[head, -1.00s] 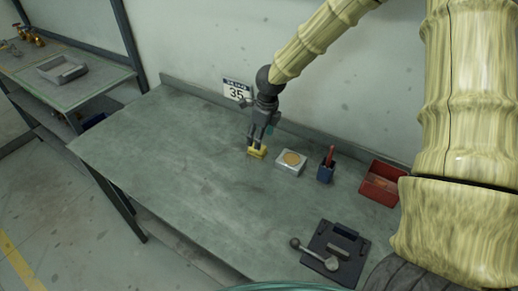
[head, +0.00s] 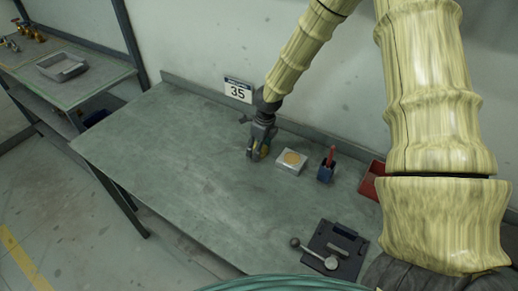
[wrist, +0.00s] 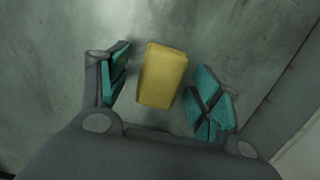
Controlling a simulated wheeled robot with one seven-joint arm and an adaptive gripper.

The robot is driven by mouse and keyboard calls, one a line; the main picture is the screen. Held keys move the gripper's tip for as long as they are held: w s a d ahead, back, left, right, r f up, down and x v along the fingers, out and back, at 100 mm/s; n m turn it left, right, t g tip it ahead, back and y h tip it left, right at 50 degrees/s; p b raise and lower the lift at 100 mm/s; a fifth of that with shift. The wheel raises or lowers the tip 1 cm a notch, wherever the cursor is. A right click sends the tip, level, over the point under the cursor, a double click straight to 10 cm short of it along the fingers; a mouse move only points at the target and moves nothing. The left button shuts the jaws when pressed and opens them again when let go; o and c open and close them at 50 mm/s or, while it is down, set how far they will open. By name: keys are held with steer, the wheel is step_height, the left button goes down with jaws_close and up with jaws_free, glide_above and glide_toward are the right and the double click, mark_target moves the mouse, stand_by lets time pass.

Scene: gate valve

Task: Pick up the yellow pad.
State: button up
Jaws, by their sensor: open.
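The yellow pad (wrist: 162,76) lies on the grey table between the two fingers of my gripper (wrist: 164,88) in the wrist view. The fingers have teal inner pads and stand open, with a gap on each side of the pad; the right gap looks a little wider near the fingertip. In the head view my gripper (head: 257,153) is low at the table, and the yellow pad (head: 264,151) is mostly hidden behind its fingers. I cannot tell how far the fingertips are above the table.
On the table (head: 180,150), a light box with an orange round top (head: 291,159) stands just right of my gripper. A dark plate (head: 338,246) lies near the front. The table's left is clear.

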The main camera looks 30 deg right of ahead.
steer(key=shift+w+f, duration=0.1)
steer(key=shift+c, duration=1)
steer(key=c, duration=0.9)
steer(key=shift+r+b, duration=1.3)
steer(key=shift+r, duration=3.8)
